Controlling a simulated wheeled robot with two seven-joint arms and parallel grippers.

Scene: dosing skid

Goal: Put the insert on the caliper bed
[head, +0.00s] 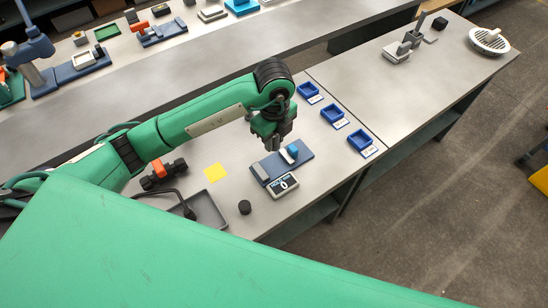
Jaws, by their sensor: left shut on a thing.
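My left gripper (281,146) points down over the caliper bed (263,172), a blue-grey plate with a pale upright bar and a small bright blue part. A small display unit (284,186) sits at the plate's near edge. The gripper is shut on the insert, which is mostly hidden by the dark fingers. The fingertips are close to the pale bar; I cannot tell whether the insert touches the bed. My right gripper is out of view.
Three blue bins (333,113) with labels line the bench's right side. A grey stand (397,52) is on the farther bench.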

